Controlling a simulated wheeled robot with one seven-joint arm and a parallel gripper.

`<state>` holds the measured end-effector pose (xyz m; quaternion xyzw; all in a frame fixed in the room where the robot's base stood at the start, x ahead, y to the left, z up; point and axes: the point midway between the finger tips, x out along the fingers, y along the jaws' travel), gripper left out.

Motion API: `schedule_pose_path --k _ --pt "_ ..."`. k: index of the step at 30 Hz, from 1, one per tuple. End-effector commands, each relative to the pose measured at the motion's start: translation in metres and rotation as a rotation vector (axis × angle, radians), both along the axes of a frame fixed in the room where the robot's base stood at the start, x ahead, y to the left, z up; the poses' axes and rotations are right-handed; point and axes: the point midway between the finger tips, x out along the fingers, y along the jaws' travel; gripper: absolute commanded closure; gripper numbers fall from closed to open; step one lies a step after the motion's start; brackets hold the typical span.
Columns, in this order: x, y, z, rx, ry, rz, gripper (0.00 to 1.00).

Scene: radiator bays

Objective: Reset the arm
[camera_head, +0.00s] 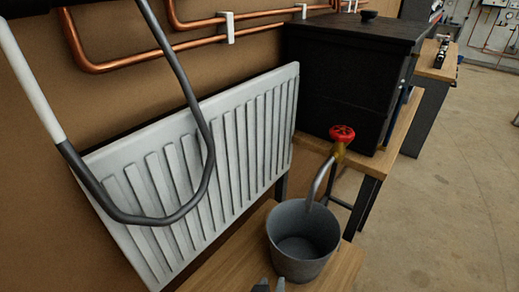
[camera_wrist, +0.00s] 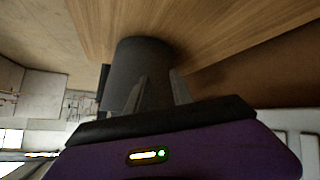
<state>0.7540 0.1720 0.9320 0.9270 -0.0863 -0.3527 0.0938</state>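My gripper (camera_head: 268,286) shows only as its tips at the bottom edge of the head view, just in front of the grey metal bucket (camera_head: 303,232). In the wrist view my gripper (camera_wrist: 158,88) has its two fingers spread apart, with nothing held between them. The dark bucket (camera_wrist: 140,58) is beyond the fingers in that view, tilted by the camera's angle. I cannot tell whether a finger touches it. Most of my arm is out of view.
The bucket stands on a wooden bench (camera_head: 338,268) under a curved spout with a red-wheeled valve (camera_head: 342,133). A white radiator (camera_head: 215,150) stands against the brown wall, below copper pipes (camera_head: 130,62). A black lidded tank (camera_head: 345,80) is behind. Open floor (camera_head: 450,190) lies right.

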Motion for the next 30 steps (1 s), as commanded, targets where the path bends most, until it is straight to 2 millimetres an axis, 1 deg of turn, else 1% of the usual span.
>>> schedule_pose_path --k 1,3,5,6,8,10,14,15,17,19,23,27,30 --pt "-0.007 -0.022 -0.016 -0.01 0.004 0.029 0.72" --pt "-0.017 -0.04 -0.031 -0.011 -0.001 0.082 0.72" --pt "-0.027 -0.055 -0.041 -0.006 -0.006 0.122 0.72" --pt "-0.035 -0.065 -0.047 -0.002 -0.011 0.147 0.72" --pt "-0.049 -0.078 -0.055 0.007 -0.018 0.182 0.72" --pt "-0.067 -0.092 -0.061 0.021 -0.03 0.218 0.72" --pt "-0.104 -0.113 -0.064 0.056 -0.06 0.272 0.72" --pt "-0.116 -0.119 -0.063 0.067 -0.072 0.284 0.72" --pt "-0.134 -0.126 -0.059 0.087 -0.092 0.298 0.72" --pt "-0.155 -0.133 -0.052 0.112 -0.12 0.306 0.72" --pt "-0.194 -0.144 -0.03 0.153 -0.183 0.304 0.72" --pt "-0.232 -0.153 0.004 0.19 -0.265 0.272 0.72" --pt "-0.254 -0.159 0.032 0.206 -0.33 0.236 0.72"
